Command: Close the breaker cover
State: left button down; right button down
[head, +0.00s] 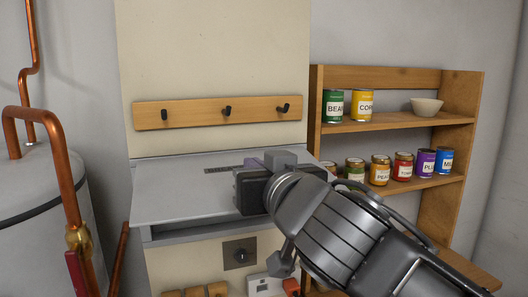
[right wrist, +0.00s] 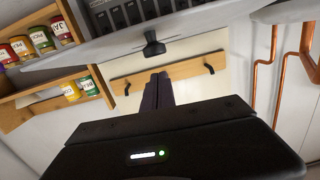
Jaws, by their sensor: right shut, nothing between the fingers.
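The breaker cover (head: 180,194) is a flat grey panel with dark lettering, seen in the head view below the hook rail. It is raised and juts out from the wall over the breaker box (head: 190,234). In the right wrist view a row of dark breakers (right wrist: 120,15) shows at the top, beside a grey edge. My right gripper (head: 252,163) overlaps the right part of the cover in the head view. Its fingers, also in the right wrist view (right wrist: 158,88), are together and empty. I cannot tell whether it touches the cover. My left gripper is out of view.
A wooden hook rail (head: 220,111) is above the cover. A wooden shelf (head: 400,122) with cans, jars and a bowl stands at right. Copper pipes (head: 60,180) and a grey tank (head: 40,220) are at left. A dark-knobbed switch (head: 240,254) sits below the cover.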

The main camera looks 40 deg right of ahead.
notch_tip(320, 180, down, 2)
jog(key=shift+w, duration=0.1)
dwell(0.4)
